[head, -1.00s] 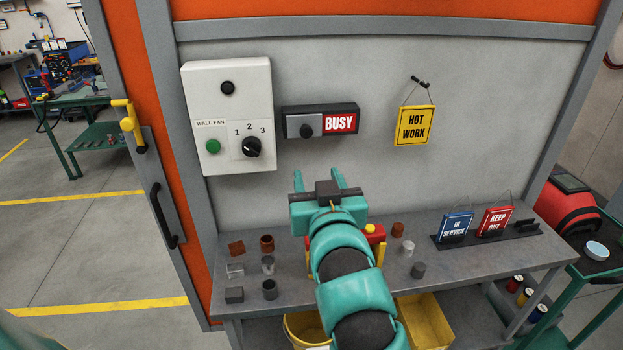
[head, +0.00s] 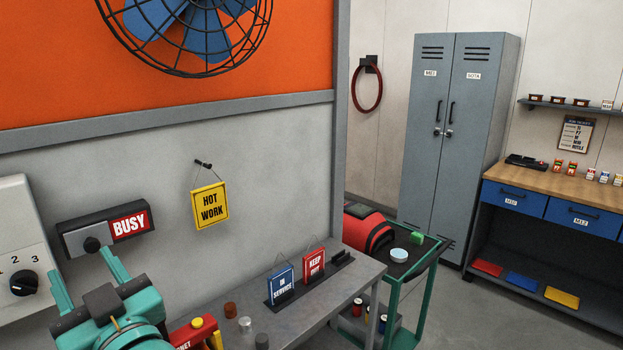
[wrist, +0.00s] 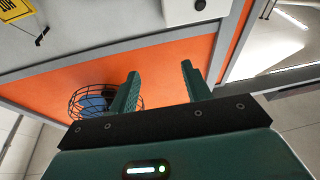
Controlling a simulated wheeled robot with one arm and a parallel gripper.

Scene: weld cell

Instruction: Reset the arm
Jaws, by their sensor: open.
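My gripper (head: 86,277) is at the lower left in the head view, in front of the grey wall panel and below the BUSY sign. Its two teal fingers stand apart with nothing between them. In the wrist view my gripper (wrist: 159,82) also shows with its fingers spread and empty. Beyond the fingers there are the orange panel (wrist: 165,66) and part of the wall fan (wrist: 92,101). My arm hides part of the bench below it.
The bench (head: 330,292) holds the IN SERVICE sign (head: 281,286), the KEEP OUT sign (head: 313,265) and small cylinders. The HOT WORK sign (head: 209,205) hangs on the wall. A green cart (head: 405,290) stands right of the bench, before the lockers (head: 455,140).

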